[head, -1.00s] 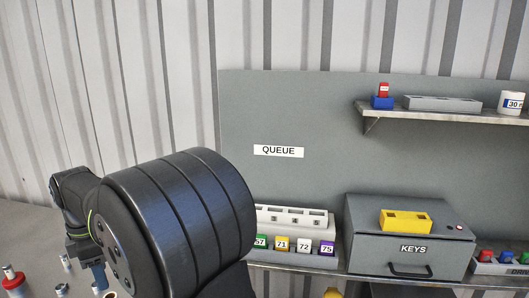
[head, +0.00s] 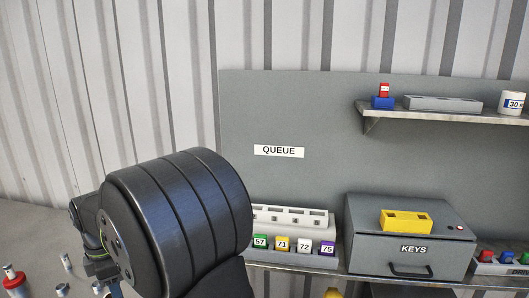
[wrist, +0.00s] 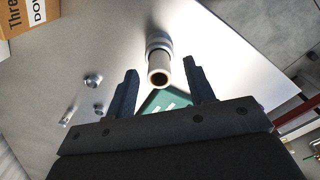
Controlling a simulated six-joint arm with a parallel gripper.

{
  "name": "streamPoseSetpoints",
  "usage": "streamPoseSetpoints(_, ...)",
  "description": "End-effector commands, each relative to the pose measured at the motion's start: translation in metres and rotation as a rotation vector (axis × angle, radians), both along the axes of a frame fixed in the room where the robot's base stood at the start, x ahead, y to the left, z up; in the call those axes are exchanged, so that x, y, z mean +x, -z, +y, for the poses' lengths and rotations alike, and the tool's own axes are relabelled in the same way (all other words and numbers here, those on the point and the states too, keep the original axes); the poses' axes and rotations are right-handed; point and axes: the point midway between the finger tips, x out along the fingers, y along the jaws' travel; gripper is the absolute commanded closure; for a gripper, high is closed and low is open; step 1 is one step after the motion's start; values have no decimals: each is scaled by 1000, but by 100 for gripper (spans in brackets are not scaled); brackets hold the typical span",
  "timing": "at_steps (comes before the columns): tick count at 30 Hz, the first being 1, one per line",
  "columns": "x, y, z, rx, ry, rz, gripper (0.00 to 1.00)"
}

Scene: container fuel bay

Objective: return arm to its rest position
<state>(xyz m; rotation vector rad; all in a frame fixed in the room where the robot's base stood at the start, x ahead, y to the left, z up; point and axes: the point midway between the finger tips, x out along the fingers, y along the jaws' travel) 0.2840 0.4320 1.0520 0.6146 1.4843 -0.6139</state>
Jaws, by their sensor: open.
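My gripper (wrist: 160,65) is open in the wrist view, its two dark fingers apart. A metal cylinder with a copper-coloured open end (wrist: 158,72) shows in the gap between the fingertips; I cannot tell how far beyond them it is. A green piece with white marking (wrist: 163,100) shows lower between the fingers, partly hidden. Nothing is visibly gripped. In the head view my black arm fills the lower left, and its large rounded link hides most of the gripper.
Numbered coloured blocks (head: 282,244) stand below the QUEUE sign (head: 279,151). A grey KEYS box (head: 410,249) carries a yellow block (head: 406,220). A shelf (head: 450,116) is above.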

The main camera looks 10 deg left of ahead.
Motion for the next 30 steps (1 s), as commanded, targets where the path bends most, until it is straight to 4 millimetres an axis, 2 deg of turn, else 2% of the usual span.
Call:
streamPoseSetpoints(17, 47, -61, -90, 3, 4, -3, 51)
streamPoseSetpoints(19, 56, -52, -80, -1, 34, 1, 51)
streamPoseSetpoints(30, 100, -23, -51, -2, 196, 0, 51)
